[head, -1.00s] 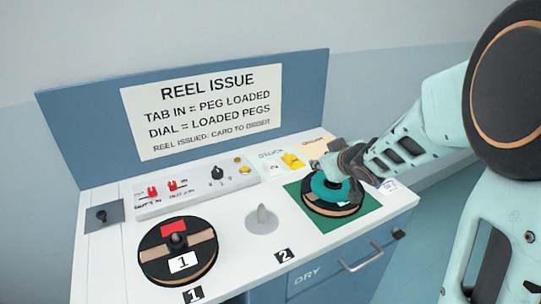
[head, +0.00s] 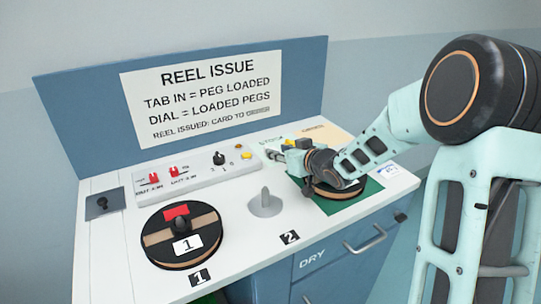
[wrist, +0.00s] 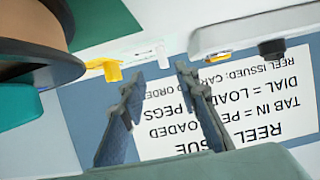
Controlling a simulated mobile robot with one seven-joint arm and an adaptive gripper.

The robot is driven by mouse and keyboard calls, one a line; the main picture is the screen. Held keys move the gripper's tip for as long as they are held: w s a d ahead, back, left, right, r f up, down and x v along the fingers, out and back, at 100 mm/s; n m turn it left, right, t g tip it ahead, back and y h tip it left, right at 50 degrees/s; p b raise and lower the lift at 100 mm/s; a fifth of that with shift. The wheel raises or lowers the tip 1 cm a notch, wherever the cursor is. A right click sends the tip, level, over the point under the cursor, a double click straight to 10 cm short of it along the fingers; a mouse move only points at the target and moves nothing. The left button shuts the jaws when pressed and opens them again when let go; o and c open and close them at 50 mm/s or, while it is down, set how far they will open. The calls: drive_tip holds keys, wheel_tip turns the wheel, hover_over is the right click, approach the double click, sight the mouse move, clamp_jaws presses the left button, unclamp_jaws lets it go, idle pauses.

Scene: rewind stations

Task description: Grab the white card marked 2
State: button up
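I cannot make out a white card marked 2 in either view. A white card marked 1 (head: 187,245) lies on the left reel (head: 160,254), beside a red patch. A black label marked 2 (head: 289,237) is on the bench's front edge. A small white card with blue marks (head: 396,173) lies right of the green mat (head: 357,203); I cannot read it. My gripper (head: 272,153) is above the right reel (head: 338,191), hiding much of it, and points left. In the wrist view my gripper (wrist: 160,75) has its fingers apart with nothing between them.
An empty grey peg (head: 265,203) stands mid-bench. A switch panel (head: 196,174) with red tabs and a black dial is behind it. The sign board (head: 203,98) rises at the back. A yellow piece (wrist: 105,70) shows near the fingers. Drawer handles (head: 366,240) stick out in front.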

drive_tip(key=x, duration=0.4)
drive_tip(key=shift+a+f+b, duration=0.35)
drive_tip(key=shift+a+b, duration=0.05)
clamp_jaws()
